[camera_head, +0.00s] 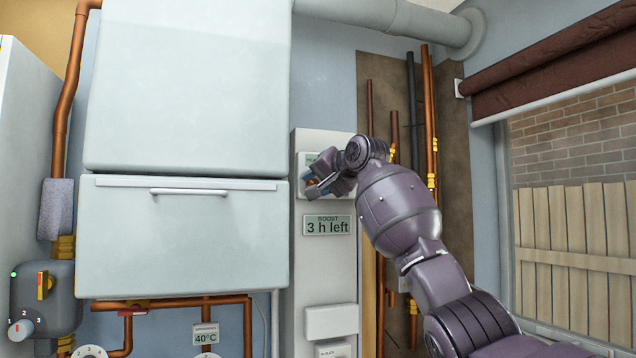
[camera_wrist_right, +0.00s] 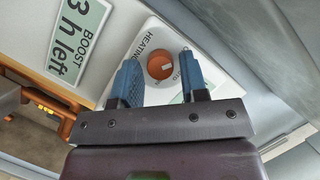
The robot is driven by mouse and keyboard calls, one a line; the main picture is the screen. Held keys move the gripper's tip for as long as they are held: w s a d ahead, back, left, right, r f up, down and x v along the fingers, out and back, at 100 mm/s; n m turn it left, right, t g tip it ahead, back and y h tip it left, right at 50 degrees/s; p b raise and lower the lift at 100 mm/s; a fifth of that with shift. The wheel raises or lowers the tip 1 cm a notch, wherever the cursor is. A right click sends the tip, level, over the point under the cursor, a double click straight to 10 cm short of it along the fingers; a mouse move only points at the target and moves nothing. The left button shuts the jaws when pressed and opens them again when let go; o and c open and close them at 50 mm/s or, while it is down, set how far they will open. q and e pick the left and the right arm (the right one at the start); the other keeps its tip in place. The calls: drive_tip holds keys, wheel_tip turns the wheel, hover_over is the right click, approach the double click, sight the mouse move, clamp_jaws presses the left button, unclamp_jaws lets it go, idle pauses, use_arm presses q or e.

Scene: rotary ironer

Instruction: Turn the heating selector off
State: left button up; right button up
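The heating selector is a round orange-brown knob (camera_wrist_right: 160,66) on a white plate marked "HEATING" (camera_wrist_right: 143,40) in the right wrist view. A small light mark shows on its face; its setting cannot be read. My right gripper (camera_wrist_right: 159,60) is open, with one blue finger on each side of the knob and a visible gap on both sides. Whether the fingertips reach past the knob's face cannot be told. In the head view my right gripper (camera_head: 318,184) is in front of the selector plate (camera_head: 341,196) and hides most of it. My left gripper is not in view.
A "BOOST 3 h left" sign (camera_head: 328,226) is just below the selector. Copper pipes (camera_head: 429,120) run upright to the right. A large white cabinet (camera_head: 184,235) with a handle stands left. A grey box with a dial (camera_head: 20,330) is at far left.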

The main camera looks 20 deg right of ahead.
drive_tip(key=shift+o, duration=1)
use_arm(q)
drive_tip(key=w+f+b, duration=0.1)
drive_tip(key=b, duration=0.2)
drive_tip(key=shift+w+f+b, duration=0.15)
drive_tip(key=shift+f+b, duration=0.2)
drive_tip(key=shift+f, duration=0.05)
use_arm(e)
drive_tip(key=v, duration=1)
drive_tip(key=shift+s+d, duration=0.15)
drive_tip(key=shift+s, duration=0.2)
drive_tip(key=shift+r, duration=0.1)
